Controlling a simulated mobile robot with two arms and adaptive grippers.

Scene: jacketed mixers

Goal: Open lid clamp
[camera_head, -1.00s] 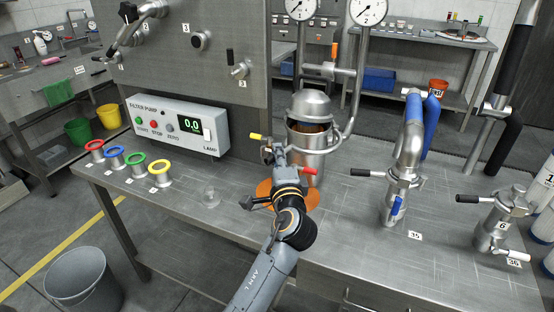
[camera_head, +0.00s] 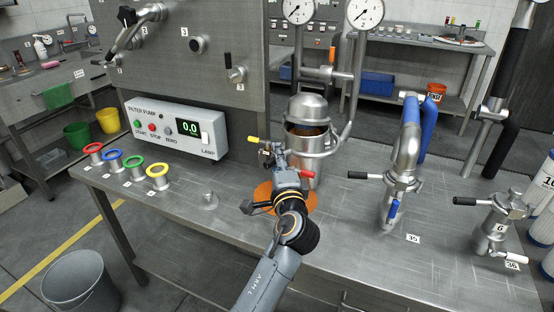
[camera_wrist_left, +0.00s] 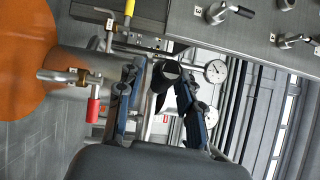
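A steel vessel (camera_head: 305,165) with a domed lid (camera_head: 307,107) stands on the bench; a copper-coloured part shows under the lid. A yellow-tipped handle (camera_head: 254,139) and a red handle (camera_head: 306,173) stick out near it; the yellow one (camera_wrist_left: 129,8) and red one (camera_wrist_left: 93,110) also show in the left wrist view. My left gripper (camera_head: 279,158) is in front of the vessel and covers part of it. In the left wrist view its fingers (camera_wrist_left: 160,78) are apart, with a black part (camera_wrist_left: 165,76) between them; I cannot tell whether they touch it. I cannot single out the lid clamp. My right gripper is out of view.
An orange disc (camera_head: 266,190) lies under my left gripper. The filter pump box (camera_head: 176,127) and several coloured rings (camera_head: 135,162) are at left. A steel valve fitting with blue parts (camera_head: 405,160) and another fitting (camera_head: 497,225) stand at right. Bare bench (camera_head: 350,235) lies between.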

